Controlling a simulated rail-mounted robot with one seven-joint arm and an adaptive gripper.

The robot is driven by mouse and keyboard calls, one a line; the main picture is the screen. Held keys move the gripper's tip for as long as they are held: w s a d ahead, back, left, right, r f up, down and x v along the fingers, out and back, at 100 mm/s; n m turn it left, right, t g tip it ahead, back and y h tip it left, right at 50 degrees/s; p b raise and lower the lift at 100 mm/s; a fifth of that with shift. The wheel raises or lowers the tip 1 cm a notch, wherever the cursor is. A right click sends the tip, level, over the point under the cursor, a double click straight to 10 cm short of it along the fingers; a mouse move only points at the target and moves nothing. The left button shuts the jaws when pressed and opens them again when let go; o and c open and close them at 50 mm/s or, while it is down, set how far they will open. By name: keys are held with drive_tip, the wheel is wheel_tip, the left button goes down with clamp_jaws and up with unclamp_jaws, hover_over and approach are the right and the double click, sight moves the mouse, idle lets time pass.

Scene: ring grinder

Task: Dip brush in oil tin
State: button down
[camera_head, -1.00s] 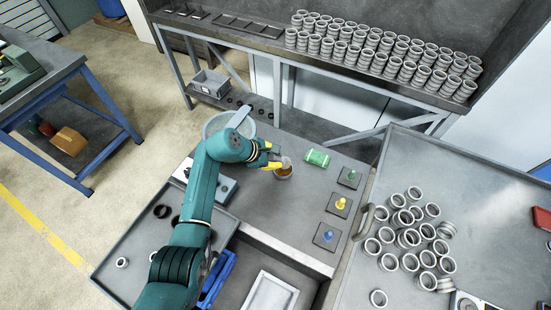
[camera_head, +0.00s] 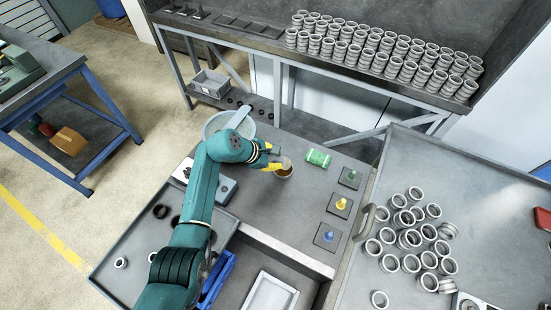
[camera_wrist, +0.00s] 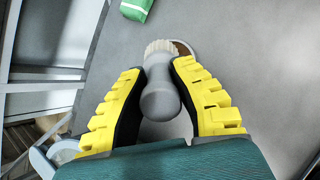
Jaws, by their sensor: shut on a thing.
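My gripper (camera_head: 268,160) is over the grey bench, its yellow fingers (camera_wrist: 160,68) shut on the grey handle of the brush (camera_wrist: 160,97). In the wrist view the pale bristles (camera_wrist: 160,47) point away from me and overlap the left part of the oil tin (camera_wrist: 185,47), which has brown oil inside. In the head view the brush (camera_head: 286,161) is at the tin's upper edge, and the small round tin (camera_head: 284,173) stands on the bench. I cannot tell how far the bristles are inside the tin.
A green pack (camera_head: 318,158) lies right of the tin. Green, yellow and blue pieces on dark plates (camera_head: 340,205) stand along the bench's right side. A large grey bowl (camera_head: 212,125) is behind my arm. Many metal rings (camera_head: 410,235) lie on the right table.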

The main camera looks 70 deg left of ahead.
drive_tip(key=shift+f+b, duration=0.3)
drive_tip(key=shift+f, duration=0.45)
idle(0.8)
wheel_tip(320, 180, up, 7)
drive_tip(key=p, duration=0.8)
drive_tip(key=shift+r, duration=0.15)
